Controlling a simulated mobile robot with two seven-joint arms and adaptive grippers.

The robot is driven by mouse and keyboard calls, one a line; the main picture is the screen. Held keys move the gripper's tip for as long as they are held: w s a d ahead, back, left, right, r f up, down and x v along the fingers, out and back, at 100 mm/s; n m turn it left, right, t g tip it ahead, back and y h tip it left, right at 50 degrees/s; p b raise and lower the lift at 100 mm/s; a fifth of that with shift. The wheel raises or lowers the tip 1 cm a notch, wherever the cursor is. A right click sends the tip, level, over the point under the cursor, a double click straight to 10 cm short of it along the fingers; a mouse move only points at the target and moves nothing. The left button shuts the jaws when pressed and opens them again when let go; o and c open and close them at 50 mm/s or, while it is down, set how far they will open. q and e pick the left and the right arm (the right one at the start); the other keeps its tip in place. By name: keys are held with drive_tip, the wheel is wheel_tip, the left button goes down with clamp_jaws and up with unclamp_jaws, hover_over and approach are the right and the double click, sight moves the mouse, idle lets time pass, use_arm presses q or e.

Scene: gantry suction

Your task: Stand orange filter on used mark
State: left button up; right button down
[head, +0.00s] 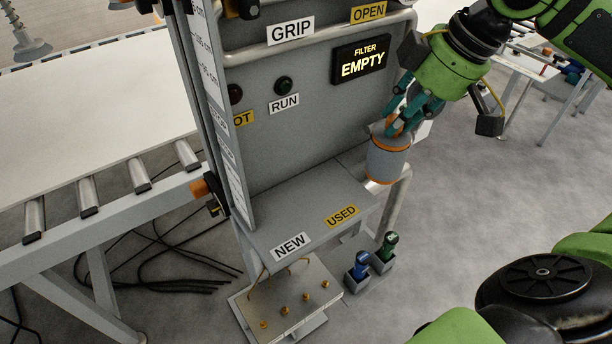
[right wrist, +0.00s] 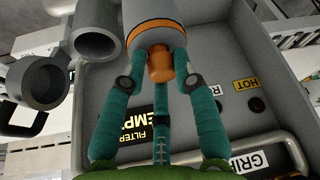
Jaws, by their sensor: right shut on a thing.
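The orange filter (head: 387,161) is a grey cylinder with orange bands. My right gripper (head: 397,122) is shut on its orange top knob and holds it upright in the air, to the right of the small shelf (head: 283,222). The yellow USED label (head: 341,215) is on the shelf's front right, and the white NEW label (head: 290,246) is to its left. In the right wrist view, the teal fingers close on the orange knob (right wrist: 158,66) of the filter. My left gripper is not in view.
A panel display (head: 361,61) reads FILTER EMPTY. A bent grey rail (head: 394,212) stands beside the shelf. Below are a plate with brass fittings (head: 287,303) and blue and green handled tools (head: 369,266) in holders. The shelf top looks bare.

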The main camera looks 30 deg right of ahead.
drive_tip(key=w+a+f+p, duration=0.2)
drive_tip(key=w+p, duration=0.1)
drive_tip(key=shift+a, duration=0.1)
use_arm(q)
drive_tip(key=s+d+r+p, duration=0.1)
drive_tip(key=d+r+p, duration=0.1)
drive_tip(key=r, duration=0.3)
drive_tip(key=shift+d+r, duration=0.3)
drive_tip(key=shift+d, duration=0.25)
use_arm(e)
drive_tip(key=w+a+f, duration=0.4)
drive_tip(key=f, duration=0.4)
drive_tip(key=shift+w+a+f, duration=0.25)
drive_tip(key=shift+w, duration=0.1)
drive_tip(key=shift+f, duration=0.15)
drive_tip(key=c, duration=1)
unclamp_jaws()
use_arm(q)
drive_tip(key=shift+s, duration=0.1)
use_arm(e)
drive_tip(key=shift+o, duration=0.2)
